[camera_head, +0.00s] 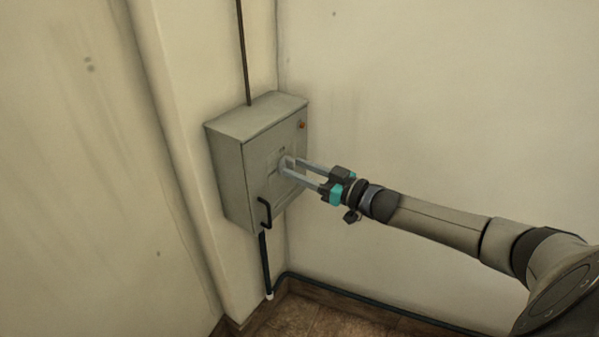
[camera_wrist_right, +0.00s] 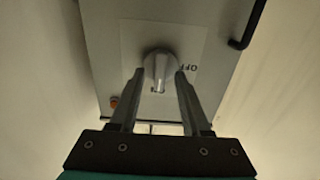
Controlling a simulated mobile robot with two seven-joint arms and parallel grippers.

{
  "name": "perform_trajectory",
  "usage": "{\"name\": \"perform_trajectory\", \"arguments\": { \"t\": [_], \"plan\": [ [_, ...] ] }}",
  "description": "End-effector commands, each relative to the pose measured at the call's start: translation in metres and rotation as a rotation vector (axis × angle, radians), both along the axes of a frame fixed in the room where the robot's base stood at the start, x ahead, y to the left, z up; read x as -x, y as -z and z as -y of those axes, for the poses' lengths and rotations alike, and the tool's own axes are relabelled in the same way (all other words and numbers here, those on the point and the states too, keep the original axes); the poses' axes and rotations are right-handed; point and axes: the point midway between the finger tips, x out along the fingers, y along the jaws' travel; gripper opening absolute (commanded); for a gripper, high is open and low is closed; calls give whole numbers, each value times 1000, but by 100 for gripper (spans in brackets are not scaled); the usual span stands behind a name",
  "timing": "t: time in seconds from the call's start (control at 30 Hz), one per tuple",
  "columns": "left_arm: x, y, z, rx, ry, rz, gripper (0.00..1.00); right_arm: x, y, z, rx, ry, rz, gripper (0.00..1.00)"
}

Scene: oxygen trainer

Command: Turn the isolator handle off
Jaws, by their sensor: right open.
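The isolator handle (camera_wrist_right: 160,68) is a small light-grey knob on a pale plate (camera_wrist_right: 133,42) on the front of a grey wall box (camera_head: 232,168). In the wrist view the word OFF is printed on the plate just right of the handle. My right gripper (camera_head: 289,165) is open, its fingertips at the front of the box. In the wrist view its fingers (camera_wrist_right: 160,76) stand on both sides of the handle. I cannot tell whether they touch it. In the head view the fingers partly hide the handle. My left gripper is not in view.
A black bar handle (camera_head: 265,213) is low on the box door, and an orange lamp (camera_head: 302,125) sits at its upper right. A dark conduit (camera_head: 244,50) runs up from the box, and a black cable (camera_head: 340,291) runs along the wall base.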

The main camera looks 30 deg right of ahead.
Motion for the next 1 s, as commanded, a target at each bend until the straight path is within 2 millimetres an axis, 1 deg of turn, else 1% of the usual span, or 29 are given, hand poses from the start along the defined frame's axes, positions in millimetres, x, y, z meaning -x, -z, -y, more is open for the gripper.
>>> {"name": "perform_trajectory", "arguments": {
  "t": [0.3,0.37,0.73,1.0],
  "plan": [
    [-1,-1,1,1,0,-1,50,-2,0,-1,0,0,-1,48],
    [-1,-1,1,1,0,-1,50,-2,0,-1,1,0,0,42],
    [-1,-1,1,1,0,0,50,-1,0,-1,1,0,0,0],
    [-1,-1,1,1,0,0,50,-1,0,-1,1,0,0,0]
  ]
}}
